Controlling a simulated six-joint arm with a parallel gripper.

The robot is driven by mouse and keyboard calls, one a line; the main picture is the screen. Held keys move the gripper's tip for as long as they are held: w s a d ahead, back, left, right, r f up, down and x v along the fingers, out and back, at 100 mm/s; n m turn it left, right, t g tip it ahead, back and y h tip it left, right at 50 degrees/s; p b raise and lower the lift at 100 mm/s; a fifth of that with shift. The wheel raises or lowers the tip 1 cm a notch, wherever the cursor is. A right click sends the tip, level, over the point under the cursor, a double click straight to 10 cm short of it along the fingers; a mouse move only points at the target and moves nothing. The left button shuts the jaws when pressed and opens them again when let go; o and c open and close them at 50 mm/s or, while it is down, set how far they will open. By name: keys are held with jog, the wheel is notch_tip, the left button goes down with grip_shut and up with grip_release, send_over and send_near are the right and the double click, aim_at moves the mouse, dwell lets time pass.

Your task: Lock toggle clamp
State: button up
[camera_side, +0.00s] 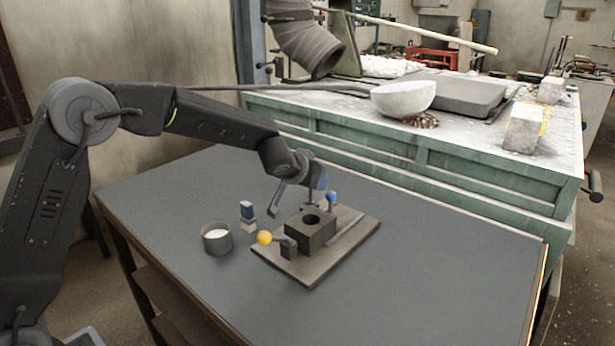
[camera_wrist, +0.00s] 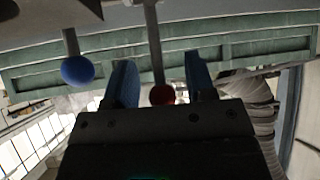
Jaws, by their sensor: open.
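A clamp fixture with a dark block (camera_side: 311,232) and a round hole in its top sits on a flat base plate (camera_side: 345,250) on the table. It has a yellow ball knob (camera_side: 265,238) at the left front and a blue ball knob (camera_side: 332,196) at the back right. My gripper (camera_side: 321,182) is above the back of the block. In the wrist view my gripper (camera_wrist: 161,84) is open, its two blue fingers apart. A red ball knob (camera_wrist: 162,95) on a thin rod shows between them, not visibly gripped. The blue knob (camera_wrist: 78,70) is outside the fingers, to the left.
The front and right of the table (camera_side: 440,270) are clear.

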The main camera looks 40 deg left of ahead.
jog(key=v, duration=1.3)
jog(key=shift+s+r, duration=0.25)
jog(key=shift+s, duration=0.05)
jog(key=shift+o, duration=0.2)
jog(key=w+a+r+m+g+h, duration=0.4)
jog(key=w+m+g, duration=0.1)
jog(key=w+g, duration=0.1)
jog(key=x, duration=1.3)
jog(key=shift+w+f, duration=0.3)
jog(key=shift+w, duration=0.05)
grip_shut()
